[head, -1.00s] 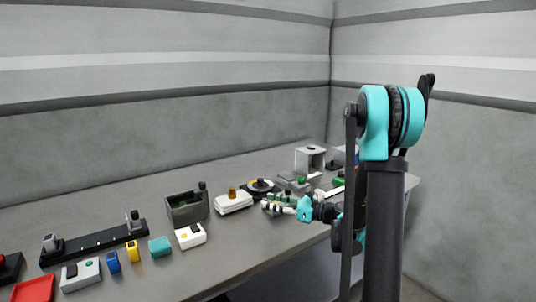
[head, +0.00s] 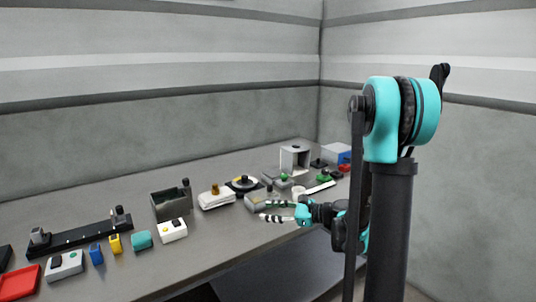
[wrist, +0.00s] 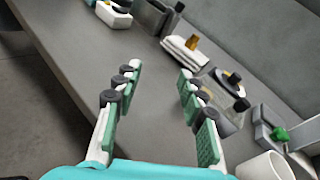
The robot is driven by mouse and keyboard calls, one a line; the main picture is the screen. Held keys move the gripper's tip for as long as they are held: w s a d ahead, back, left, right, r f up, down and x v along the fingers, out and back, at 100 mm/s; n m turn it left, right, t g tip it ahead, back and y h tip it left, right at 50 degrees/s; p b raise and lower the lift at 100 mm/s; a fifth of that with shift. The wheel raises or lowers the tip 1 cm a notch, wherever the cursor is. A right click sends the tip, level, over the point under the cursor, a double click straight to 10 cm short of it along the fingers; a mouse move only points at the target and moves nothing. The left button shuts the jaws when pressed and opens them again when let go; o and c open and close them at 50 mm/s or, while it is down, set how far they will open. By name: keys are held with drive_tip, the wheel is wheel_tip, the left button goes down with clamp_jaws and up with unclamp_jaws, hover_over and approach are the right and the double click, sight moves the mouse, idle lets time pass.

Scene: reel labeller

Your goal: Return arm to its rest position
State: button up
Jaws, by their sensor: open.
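My arm shows at the right in the head view, with its teal joint up high and the forearm low over the table's front edge. My gripper (head: 272,211) is open and empty, pointing left above the table. In the wrist view my gripper (wrist: 152,95) has its two green-padded fingers well apart, with bare grey table between them. Nothing is held.
The grey table (head: 200,245) has clear room along its front. A grey bin (head: 170,204), a white stack (head: 215,200) and a black disc (head: 242,184) stand behind the gripper. A white cup (wrist: 266,167) is close to the right finger. A red tray (head: 20,281) lies far left.

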drive_tip(key=s+d+f+n+g+h, duration=0.1)
drive_tip(key=s+d+f+n+h, duration=0.5)
drive_tip(key=s+d+n, duration=0.3)
drive_tip(key=s+d+f+n+h, duration=0.5)
drive_tip(key=s+d+n+h, duration=0.3)
drive_tip(key=s+d+n, duration=0.1)
drive_tip(key=s+n, duration=0.1)
drive_tip(key=s, duration=0.1)
drive_tip(key=shift+s+f+n+g+h, duration=0.3)
drive_tip(key=shift+s+f+g, duration=0.1)
idle(0.9)
